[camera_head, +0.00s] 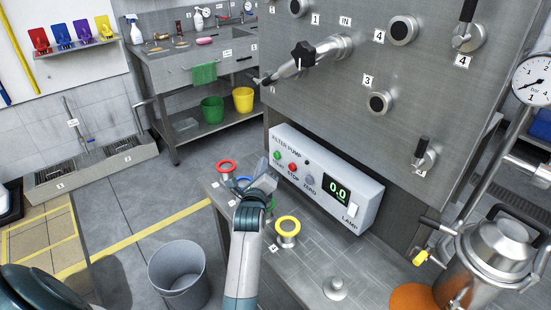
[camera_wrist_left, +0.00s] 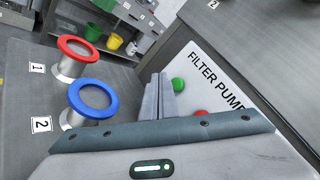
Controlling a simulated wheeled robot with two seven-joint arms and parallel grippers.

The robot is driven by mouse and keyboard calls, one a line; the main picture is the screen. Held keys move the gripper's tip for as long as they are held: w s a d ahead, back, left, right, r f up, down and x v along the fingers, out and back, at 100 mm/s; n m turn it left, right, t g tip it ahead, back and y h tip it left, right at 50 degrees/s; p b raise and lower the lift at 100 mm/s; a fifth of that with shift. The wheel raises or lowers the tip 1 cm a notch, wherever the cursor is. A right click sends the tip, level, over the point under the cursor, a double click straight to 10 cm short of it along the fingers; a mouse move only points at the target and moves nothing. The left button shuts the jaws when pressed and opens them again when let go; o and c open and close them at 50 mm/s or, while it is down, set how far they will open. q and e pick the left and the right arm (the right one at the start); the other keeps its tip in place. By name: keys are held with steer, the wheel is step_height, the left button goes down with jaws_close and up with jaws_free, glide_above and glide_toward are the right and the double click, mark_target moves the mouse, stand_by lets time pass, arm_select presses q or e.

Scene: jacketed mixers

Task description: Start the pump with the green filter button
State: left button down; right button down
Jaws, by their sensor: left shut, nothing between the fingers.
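The filter pump panel (camera_head: 330,190) is a white box with the label FILTER PUMP, a display reading 0.0 and a LAMP switch. Its green button (camera_head: 277,155) is at the left end, beside the red stop button (camera_head: 292,167). My left gripper (camera_head: 264,165) is shut and empty, just left of and below the green button. In the left wrist view the shut fingers (camera_wrist_left: 160,84) are beside the green button (camera_wrist_left: 178,84), with the red button (camera_wrist_left: 200,113) partly hidden behind my gripper. I cannot tell whether the fingertips touch the panel. My right gripper is not in view.
Red (camera_head: 226,167), blue (camera_head: 244,182) and yellow (camera_head: 288,225) ringed fittings stand on the steel bench below the panel. A steel tank wall with valves rises above it. A grey bin (camera_head: 179,272) stands on the floor, and a metal pot (camera_head: 490,262) at right.

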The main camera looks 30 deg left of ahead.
arm_select(q)
steer(key=shift+w+d, duration=0.3)
steer(key=shift+w, duration=0.4)
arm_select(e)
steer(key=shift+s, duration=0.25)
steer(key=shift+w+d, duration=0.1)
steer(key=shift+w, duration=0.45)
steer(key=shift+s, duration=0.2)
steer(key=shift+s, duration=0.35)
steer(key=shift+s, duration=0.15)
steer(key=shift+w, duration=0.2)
